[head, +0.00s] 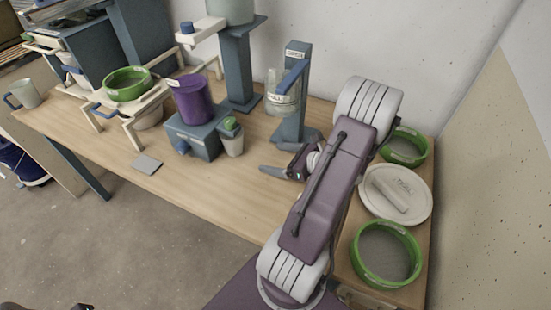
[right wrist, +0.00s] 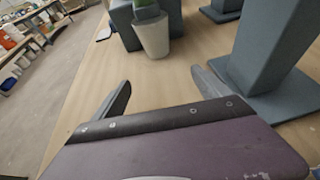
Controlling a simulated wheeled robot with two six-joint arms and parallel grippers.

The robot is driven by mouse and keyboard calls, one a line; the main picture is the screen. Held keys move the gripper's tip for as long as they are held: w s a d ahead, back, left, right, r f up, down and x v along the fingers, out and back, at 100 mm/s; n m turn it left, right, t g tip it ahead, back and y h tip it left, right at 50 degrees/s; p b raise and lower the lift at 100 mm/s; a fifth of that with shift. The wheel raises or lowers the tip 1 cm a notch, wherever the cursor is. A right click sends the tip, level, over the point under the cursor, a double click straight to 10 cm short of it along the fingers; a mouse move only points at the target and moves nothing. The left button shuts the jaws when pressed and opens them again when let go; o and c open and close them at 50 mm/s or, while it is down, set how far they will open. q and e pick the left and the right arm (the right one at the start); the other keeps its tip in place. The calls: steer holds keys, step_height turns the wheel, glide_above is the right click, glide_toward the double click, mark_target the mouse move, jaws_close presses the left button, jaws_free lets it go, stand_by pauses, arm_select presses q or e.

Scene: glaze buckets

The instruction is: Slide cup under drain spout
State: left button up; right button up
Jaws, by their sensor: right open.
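A light grey tapered cup (head: 234,142) stands on the table against the right side of a blue-grey block stand (head: 196,138). A green part (head: 230,124) shows at the cup's mouth; I cannot tell whether it is the drain spout above it or something in the cup. A purple bucket (head: 194,100) sits on the stand. My right gripper (head: 269,158) is open and empty, low over the table, right of the cup and apart from it. In the right wrist view the cup (right wrist: 153,38) is beyond the open fingers. Dark tips at the head view's bottom left seem to be my left gripper.
A blue-grey post (head: 294,95) with a clear jar (head: 283,95) stands just behind my right gripper. A grey square (head: 147,164) lies near the front edge. Table between gripper and cup is clear.

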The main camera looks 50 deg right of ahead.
mark_target(241, 144)
steer(key=shift+w+a, duration=0.1)
steer(key=w, duration=0.4)
steer(key=w+a, duration=0.1)
steer(key=w, duration=0.2)
steer(key=w+a, duration=0.1)
steer(key=w, duration=0.3)
steer(key=shift+w+a+b, duration=0.2)
steer(key=shift+w+b, duration=0.1)
steer(key=x, duration=0.5)
steer(key=c, duration=1.3)
steer(key=o, duration=1.3)
